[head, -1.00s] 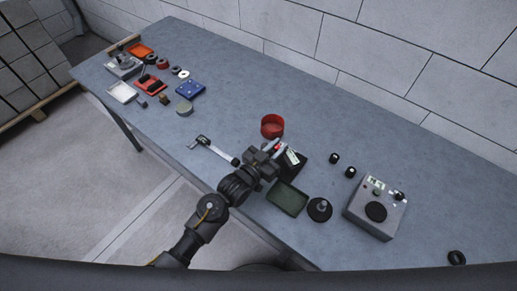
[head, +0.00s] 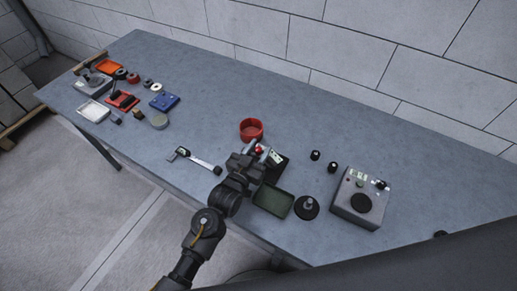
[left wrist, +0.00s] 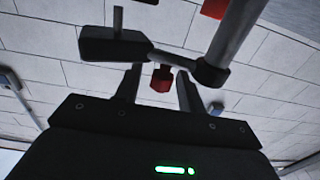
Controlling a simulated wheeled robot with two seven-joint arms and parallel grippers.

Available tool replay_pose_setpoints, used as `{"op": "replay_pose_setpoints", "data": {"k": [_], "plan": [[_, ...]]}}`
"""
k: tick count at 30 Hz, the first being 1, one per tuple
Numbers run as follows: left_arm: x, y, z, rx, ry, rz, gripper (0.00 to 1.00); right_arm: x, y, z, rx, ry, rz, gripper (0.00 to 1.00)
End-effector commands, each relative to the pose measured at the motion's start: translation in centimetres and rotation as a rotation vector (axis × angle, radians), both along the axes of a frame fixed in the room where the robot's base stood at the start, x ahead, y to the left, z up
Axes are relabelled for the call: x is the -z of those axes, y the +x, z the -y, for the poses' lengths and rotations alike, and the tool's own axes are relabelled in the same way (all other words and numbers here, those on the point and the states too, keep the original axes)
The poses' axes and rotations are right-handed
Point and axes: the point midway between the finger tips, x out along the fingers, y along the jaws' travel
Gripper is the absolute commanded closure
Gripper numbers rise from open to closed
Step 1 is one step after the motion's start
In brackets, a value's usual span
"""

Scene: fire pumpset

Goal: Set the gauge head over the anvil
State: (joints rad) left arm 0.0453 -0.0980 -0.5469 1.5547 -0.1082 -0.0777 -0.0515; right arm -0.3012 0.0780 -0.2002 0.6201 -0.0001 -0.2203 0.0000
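A stand with a dark base (head: 281,171), a pale display (head: 272,156) and a red part (head: 258,148) is on the bench beside my left gripper (head: 254,156). In the left wrist view I see its grey post (left wrist: 232,35), a cross arm (left wrist: 172,59) and a dark block (left wrist: 112,46); I cannot tell for sure which part is the gauge head. A red knob (left wrist: 161,79) shows between the fingers of my left gripper (left wrist: 157,78), with gaps on both sides, so they look open. The anvil cannot be made out. My right gripper is out of view.
A green tray (head: 273,200), a round black base with a grey knob (head: 307,206) and a grey instrument box (head: 360,198) lie close by. A red cup (head: 251,129) stands behind, a caliper (head: 198,160) lies left. The bench's back middle is clear.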

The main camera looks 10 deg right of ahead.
Motion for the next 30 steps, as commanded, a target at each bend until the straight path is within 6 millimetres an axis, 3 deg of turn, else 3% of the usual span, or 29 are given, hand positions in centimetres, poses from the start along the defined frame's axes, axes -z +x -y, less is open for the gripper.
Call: {"op": "replay_pose_setpoints", "data": {"k": [10,22,30], "plan": [[0.3,-0.8,-0.7,-0.001,0.002,-0.002,0.61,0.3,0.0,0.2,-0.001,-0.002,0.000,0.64],[0.3,-6.7,-5.2,0.000,0.001,-0.002,0.61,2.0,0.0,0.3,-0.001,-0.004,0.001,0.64],[0.1,-8.5,-6.6,0.000,0.001,0.000,0.61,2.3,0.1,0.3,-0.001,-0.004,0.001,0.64]]}}
